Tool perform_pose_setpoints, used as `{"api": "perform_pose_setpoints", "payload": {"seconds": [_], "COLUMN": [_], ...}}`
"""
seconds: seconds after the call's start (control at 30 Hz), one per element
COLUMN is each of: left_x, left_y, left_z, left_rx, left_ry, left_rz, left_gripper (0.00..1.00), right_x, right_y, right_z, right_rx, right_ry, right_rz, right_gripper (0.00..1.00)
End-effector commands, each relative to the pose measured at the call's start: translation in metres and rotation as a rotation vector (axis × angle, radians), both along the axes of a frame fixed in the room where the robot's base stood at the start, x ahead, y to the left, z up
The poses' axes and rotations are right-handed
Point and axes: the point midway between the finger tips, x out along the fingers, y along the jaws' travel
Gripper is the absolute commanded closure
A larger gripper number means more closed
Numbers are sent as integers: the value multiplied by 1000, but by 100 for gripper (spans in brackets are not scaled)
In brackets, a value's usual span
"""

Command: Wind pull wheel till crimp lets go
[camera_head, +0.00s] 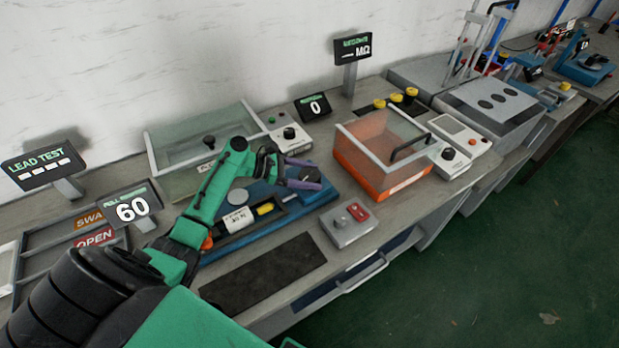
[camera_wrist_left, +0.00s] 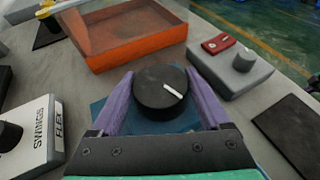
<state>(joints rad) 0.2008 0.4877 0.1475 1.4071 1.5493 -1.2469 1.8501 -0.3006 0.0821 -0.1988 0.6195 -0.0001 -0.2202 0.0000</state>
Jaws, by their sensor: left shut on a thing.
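The pull wheel (camera_wrist_left: 160,95), a round black knob with a white index mark, sits between the purple fingers of my left gripper (camera_wrist_left: 163,100) in the left wrist view. The fingers are shut on its two sides. In the head view my left gripper (camera_head: 302,178) reaches down at the right end of the blue pull tester (camera_head: 262,228), and the wheel is largely covered. The tester bed carries a white labelled cylinder and a yellow piece. The pull display (camera_head: 131,207) reads 60. I cannot make out the crimp itself.
A grey box with a red switch (camera_head: 350,223) stands to the right of the tester. An orange clear-walled bin (camera_head: 370,185) stands behind it. A dark mat (camera_head: 262,272) lies in front. A glass-walled tank (camera_head: 190,170) and a display reading 0 (camera_head: 313,107) stand behind.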

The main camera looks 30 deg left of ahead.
Motion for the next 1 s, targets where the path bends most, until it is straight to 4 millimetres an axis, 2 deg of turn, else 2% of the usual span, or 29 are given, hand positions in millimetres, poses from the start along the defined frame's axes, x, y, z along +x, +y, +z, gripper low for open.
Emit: {"api": "perform_pose_setpoints", "payload": {"seconds": [0.43, 0.47, 0.5, 0.8, 0.87, 1.0], "left_x": [0, 0, 0, -2, -5, -22], "left_y": [0, 0, 0, 3, 9, 34], "left_z": [1, 1, 1, 1, 4, 14], "left_rx": [-1, -1, -1, 0, 2, 4], "left_ry": [0, 0, 0, 0, -1, 2], "left_rz": [-17, -17, -17, -15, -15, -14], "left_gripper": [76, 16, 1, 0, 0, 0], "right_x": [0, 0, 0, 0, 0, 1], "right_y": [2, 3, 3, 3, 3, 3], "right_z": [-1, -1, -1, -2, -3, -6], "right_rx": [3, 3, 4, 4, 4, 4], "right_ry": [0, 0, -1, -1, -1, -1], "right_rz": [0, 0, -1, 0, 0, 0], "right_gripper": [100, 100, 100, 100, 100, 100]}}
